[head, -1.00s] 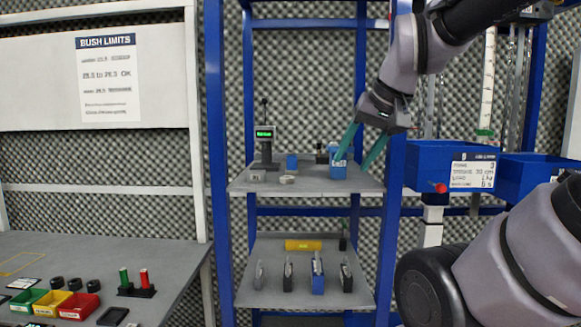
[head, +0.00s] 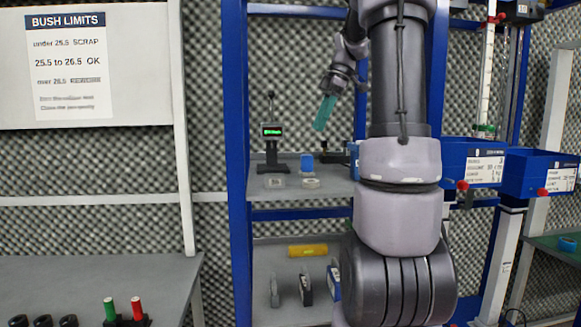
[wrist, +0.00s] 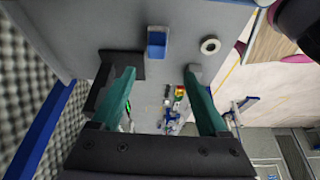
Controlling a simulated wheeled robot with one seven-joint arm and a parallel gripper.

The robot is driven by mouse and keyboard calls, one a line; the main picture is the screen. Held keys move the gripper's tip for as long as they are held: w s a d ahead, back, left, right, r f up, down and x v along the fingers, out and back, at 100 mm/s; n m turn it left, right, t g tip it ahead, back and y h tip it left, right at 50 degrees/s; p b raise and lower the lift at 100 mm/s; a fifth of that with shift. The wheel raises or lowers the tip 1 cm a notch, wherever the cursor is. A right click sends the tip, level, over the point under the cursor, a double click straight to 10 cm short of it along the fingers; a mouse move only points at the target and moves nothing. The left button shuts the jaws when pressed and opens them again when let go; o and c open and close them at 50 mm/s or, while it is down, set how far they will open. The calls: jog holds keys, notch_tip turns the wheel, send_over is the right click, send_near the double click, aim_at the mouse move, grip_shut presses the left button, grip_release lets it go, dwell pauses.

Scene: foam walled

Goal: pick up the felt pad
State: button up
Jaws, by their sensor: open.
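I cannot single out a felt pad for sure in either view. The upper shelf (head: 335,187) holds a small blue block (head: 307,162), a pale ring (head: 311,183) and a small grey piece (head: 274,181). My gripper (head: 322,114) is above this shelf, its teal fingers overlapping in the head view. In the wrist view my gripper (wrist: 160,75) is open, with nothing between its fingertips. The blue block (wrist: 157,42) shows just beyond the fingertips, the ring (wrist: 210,45) to the right. A dark piece (wrist: 122,58) is partly hidden by the left finger.
A gauge stand with a green display (head: 271,131) stands at the shelf's left. My arm hides the shelf's right part. The lower shelf holds a yellow piece (head: 307,250) and dark upright pieces. Blue bins (head: 472,160) are at right, a grey bench (head: 90,280) at left.

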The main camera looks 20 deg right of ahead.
send_over(307, 155)
jog(key=d, duration=0.2)
jog(key=f, duration=0.4)
jog(key=shift+s+a+f, duration=0.15)
jog(key=shift+a+f, duration=0.1)
jog(key=shift+f, duration=0.15)
jog(key=shift+d+x, duration=0.15)
jog(key=shift+x, duration=1.2)
jog(key=shift+d+x, duration=0.15)
jog(key=shift+x, duration=1.25)
jog(key=shift+f, duration=0.1)
jog(key=shift+c, duration=0.3)
grip_shut()
notch_tip(307, 155, up, 10)
jog(key=shift+r, duration=0.1)
jog(key=c, duration=0.6)
grip_release()
grip_shut()
